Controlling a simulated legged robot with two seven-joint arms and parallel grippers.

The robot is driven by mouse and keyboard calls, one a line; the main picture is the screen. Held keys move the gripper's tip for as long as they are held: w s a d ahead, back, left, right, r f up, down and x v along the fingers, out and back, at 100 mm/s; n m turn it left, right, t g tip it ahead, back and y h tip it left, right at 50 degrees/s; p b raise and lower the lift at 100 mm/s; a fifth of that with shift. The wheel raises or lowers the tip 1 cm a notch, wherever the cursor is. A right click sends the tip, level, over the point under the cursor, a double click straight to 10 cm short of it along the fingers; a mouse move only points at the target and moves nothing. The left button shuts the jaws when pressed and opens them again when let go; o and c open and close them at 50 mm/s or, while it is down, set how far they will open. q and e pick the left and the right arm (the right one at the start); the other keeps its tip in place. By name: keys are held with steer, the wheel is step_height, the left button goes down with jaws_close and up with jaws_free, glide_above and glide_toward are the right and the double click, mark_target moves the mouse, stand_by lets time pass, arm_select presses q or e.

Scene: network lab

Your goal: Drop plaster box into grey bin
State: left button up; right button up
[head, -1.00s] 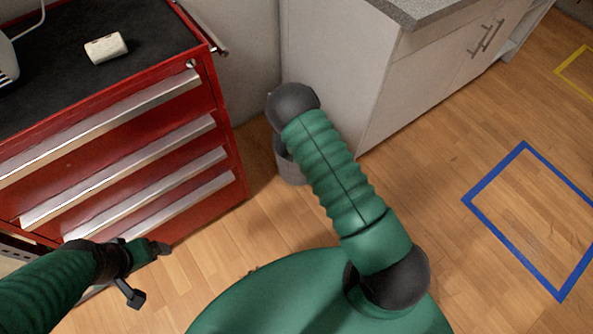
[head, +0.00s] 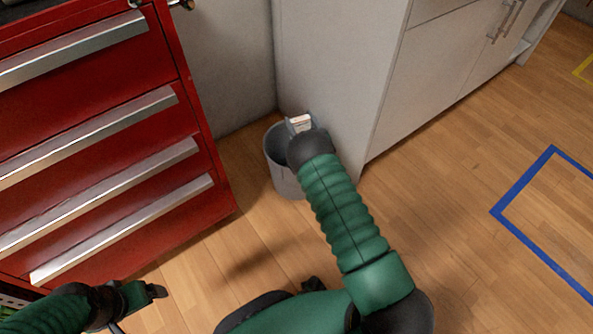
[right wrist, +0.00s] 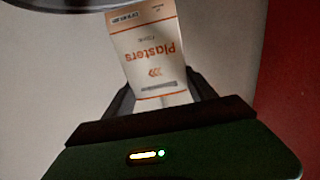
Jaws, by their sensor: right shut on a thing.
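The plaster box (head: 301,122), white with orange print, shows at the far end of my right arm in the head view. In the right wrist view the box (right wrist: 147,52) reads "Plasters" and is held between the two dark fingers of my right gripper (right wrist: 165,92), which is shut on it. The grey bin (head: 283,180) stands on the floor; the box appears over its back right rim, and my right wrist hides part of its opening. My left gripper (head: 152,291) is low at the left, away from both; its jaw state is unclear.
A red drawer cabinet (head: 95,140) with metal handles stands left of the bin. A white cabinet (head: 335,75) stands close behind and right of it. Wooden floor (head: 440,220) is clear at right, with blue tape (head: 525,180) marked on it.

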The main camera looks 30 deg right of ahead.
steer(key=shift+a+f+b, duration=0.2)
steer(key=shift+f+b, duration=0.15)
steer(key=shift+f, duration=0.4)
arm_select(q)
steer(key=shift+a+f, duration=0.2)
steer(key=shift+f, duration=0.6)
arm_select(e)
steer(key=shift+r, duration=0.1)
steer(key=o, duration=1.4)
arm_select(q)
steer(key=w+p+v, duration=0.1)
steer(key=p+v, duration=0.7)
steer(key=shift+w+r, duration=0.3)
steer(key=shift+w, duration=0.1)
arm_select(e)
steer(key=s+a, duration=0.3)
steer(key=s, duration=1.3)
steer(key=shift+s+f, duration=0.2)
steer(key=shift+s, duration=0.05)
